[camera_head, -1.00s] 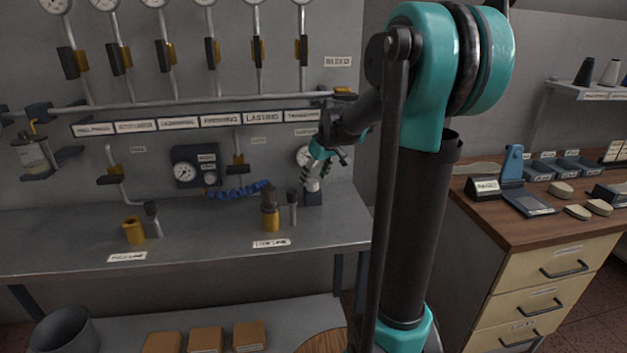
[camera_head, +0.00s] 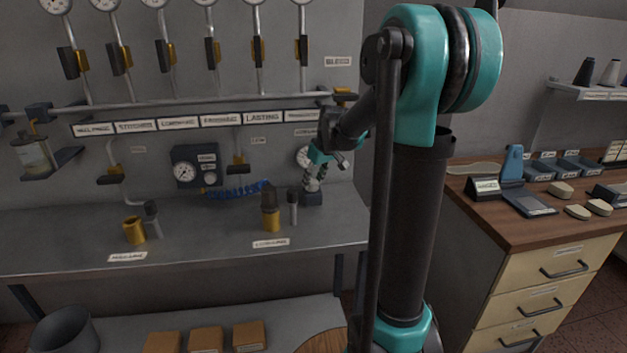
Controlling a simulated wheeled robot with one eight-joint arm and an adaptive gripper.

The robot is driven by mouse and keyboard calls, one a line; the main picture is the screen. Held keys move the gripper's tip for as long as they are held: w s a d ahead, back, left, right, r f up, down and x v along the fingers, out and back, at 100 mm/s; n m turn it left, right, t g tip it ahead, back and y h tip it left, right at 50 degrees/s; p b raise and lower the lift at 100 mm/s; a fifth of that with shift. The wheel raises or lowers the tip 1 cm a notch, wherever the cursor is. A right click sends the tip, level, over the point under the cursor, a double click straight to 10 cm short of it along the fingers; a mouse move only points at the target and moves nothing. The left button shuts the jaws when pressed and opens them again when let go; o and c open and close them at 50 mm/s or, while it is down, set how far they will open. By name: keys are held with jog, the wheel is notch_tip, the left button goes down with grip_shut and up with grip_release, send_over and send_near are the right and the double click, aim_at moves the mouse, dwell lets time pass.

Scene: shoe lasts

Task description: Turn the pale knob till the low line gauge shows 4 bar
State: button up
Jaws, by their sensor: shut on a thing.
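My gripper (camera_head: 313,181) reaches down at the right end of the steel bench and is shut on the pale knob (camera_head: 313,185). The knob sits on a small dark block (camera_head: 312,198) and is mostly hidden by the fingers. A round white gauge (camera_head: 302,157) on the wall behind is partly covered by my gripper; I cannot read its needle. A sign reading LOW (camera_head: 258,141) is on the wall to its left.
A dark box with another gauge (camera_head: 185,172) hangs left of a coiled blue hose (camera_head: 238,190). Brass fittings (camera_head: 270,219) and (camera_head: 134,230) a second brass piece stand on the bench (camera_head: 200,235). A wooden cabinet (camera_head: 540,230) is at the right.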

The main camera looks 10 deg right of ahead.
jog(key=shift+m, duration=0.4)
jog(key=shift+a+m+t+h, duration=0.15)
jog(key=shift+m+h, duration=0.15)
jog(key=shift+m, duration=0.3)
jog(key=shift+m+t+h, duration=0.15)
jog(key=shift+m+h, duration=0.15)
jog(key=shift+m, duration=0.3)
jog(key=shift+m+h, duration=0.7)
jog(key=shift+m, duration=1.2)
jog(key=o, duration=1.2)
jog(key=shift+c, duration=0.2)
jog(key=v, duration=1.2)
